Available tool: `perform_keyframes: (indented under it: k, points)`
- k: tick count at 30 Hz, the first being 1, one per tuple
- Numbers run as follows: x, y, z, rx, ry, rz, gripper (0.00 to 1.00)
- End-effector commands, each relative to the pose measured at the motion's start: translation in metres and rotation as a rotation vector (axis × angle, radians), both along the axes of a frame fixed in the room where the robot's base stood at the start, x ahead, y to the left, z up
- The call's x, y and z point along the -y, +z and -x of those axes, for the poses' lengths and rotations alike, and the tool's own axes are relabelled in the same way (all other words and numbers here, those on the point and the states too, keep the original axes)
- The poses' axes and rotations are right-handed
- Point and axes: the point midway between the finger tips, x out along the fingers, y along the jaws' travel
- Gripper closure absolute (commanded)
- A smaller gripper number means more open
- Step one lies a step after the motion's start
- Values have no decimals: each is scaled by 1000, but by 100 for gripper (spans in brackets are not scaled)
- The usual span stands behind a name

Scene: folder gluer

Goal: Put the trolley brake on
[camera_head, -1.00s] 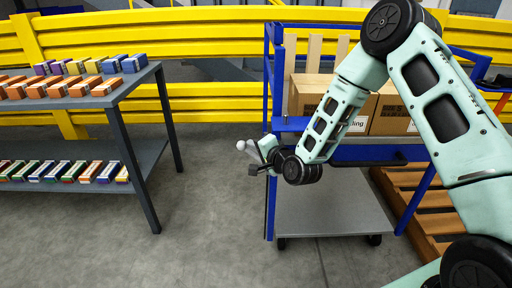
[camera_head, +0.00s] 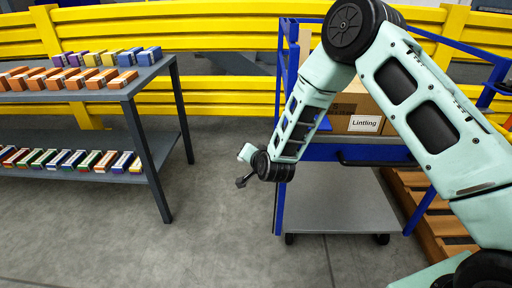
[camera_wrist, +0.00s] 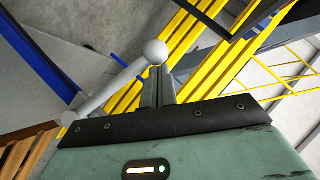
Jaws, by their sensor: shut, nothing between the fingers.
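The blue-framed trolley (camera_head: 340,205) stands right of centre in the head view, with a grey lower deck and small dark wheels. In the wrist view, a grey lever (camera_wrist: 110,89) with a pale ball knob (camera_wrist: 155,51) slants up from lower left. My gripper (camera_wrist: 158,72) is shut and empty, its fingertips right by the knob. I cannot tell whether they touch it. In the head view my arm covers the trolley's left front post area, and my gripper's end shows small and pale beside that post; the fingers are unclear there.
A dark grey rack (camera_head: 150,150) with rows of small coloured boxes stands at left. Cartons (camera_head: 355,105) sit on the trolley's top. Yellow rails (camera_head: 230,95) run behind. A wooden pallet (camera_head: 440,215) lies at right. Grey floor (camera_head: 230,235) is clear between rack and trolley.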

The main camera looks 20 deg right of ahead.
Motion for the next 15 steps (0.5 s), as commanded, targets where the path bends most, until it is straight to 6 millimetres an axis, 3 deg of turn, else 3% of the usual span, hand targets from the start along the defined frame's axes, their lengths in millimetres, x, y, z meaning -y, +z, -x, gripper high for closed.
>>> perform_keyframes:
  k: [7,15]
  points:
    - [-15,-30,-3,-73,5,224,100]
    - [-19,-63,-5,-144,3,445,100]
